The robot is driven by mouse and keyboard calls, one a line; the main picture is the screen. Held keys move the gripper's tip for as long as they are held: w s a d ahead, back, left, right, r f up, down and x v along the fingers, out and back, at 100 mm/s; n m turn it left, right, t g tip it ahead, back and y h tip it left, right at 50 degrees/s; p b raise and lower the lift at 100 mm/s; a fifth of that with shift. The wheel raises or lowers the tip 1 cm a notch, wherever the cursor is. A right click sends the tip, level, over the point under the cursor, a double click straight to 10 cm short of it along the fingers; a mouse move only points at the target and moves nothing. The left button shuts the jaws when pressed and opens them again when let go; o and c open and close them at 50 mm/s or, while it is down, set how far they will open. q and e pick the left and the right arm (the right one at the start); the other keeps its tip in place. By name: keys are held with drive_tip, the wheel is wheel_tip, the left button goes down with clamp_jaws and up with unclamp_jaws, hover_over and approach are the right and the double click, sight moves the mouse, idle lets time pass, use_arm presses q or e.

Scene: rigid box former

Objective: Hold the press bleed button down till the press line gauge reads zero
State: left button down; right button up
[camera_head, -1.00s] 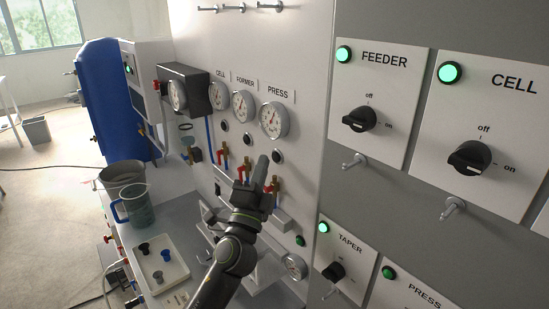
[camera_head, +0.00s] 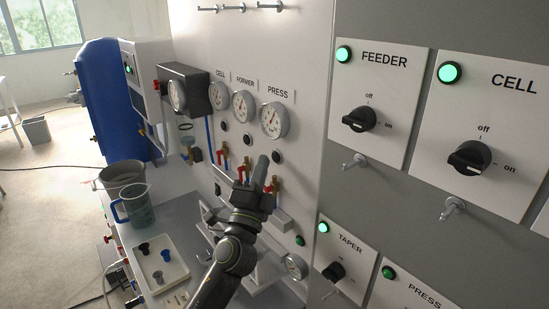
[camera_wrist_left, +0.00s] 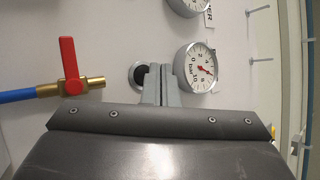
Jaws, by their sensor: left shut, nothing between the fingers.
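The press line gauge (camera_head: 274,119) is a round white dial under the PRESS label on the panel. It also shows in the left wrist view (camera_wrist_left: 197,68), where its red needle points away from 0; the exact reading is too small to tell. The press bleed button (camera_head: 277,156) is a small black button below that gauge. In the left wrist view the button (camera_wrist_left: 138,74) is partly hidden behind my fingers. My left gripper (camera_head: 263,160) is shut and empty, its fingertips (camera_wrist_left: 158,72) close beside the button. I cannot tell whether they touch it.
Brass valves with red handles (camera_head: 273,186) stick out of the panel just below the buttons; one (camera_wrist_left: 70,66) is at left in the wrist view. The CELL (camera_head: 219,95) and FORMER (camera_head: 243,104) gauges are to the left. A white tray (camera_head: 184,272) lies on the bench.

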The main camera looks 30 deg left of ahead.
use_arm(q)
drive_tip(key=shift+w, duration=0.1)
drive_tip(key=shift+w+d, duration=0.15)
drive_tip(key=shift+w, duration=0.2)
drive_tip(key=shift+w+d+b, duration=0.15)
drive_tip(key=shift+w+b, duration=0.15)
drive_tip(key=shift+w, duration=0.05)
idle(0.8)
drive_tip(key=shift+s, duration=0.1)
idle(3.5)
drive_tip(key=shift+s+a, duration=0.3)
drive_tip(key=shift+s, duration=0.35)
drive_tip(key=shift+s, duration=0.1)
drive_tip(key=shift+s+a, duration=0.3)
drive_tip(key=shift+s, duration=0.45)
drive_tip(key=shift+s+a, duration=0.35)
drive_tip(key=shift+s, duration=0.35)
drive_tip(key=shift+s+a, duration=0.3)
drive_tip(key=shift+s, duration=0.45)
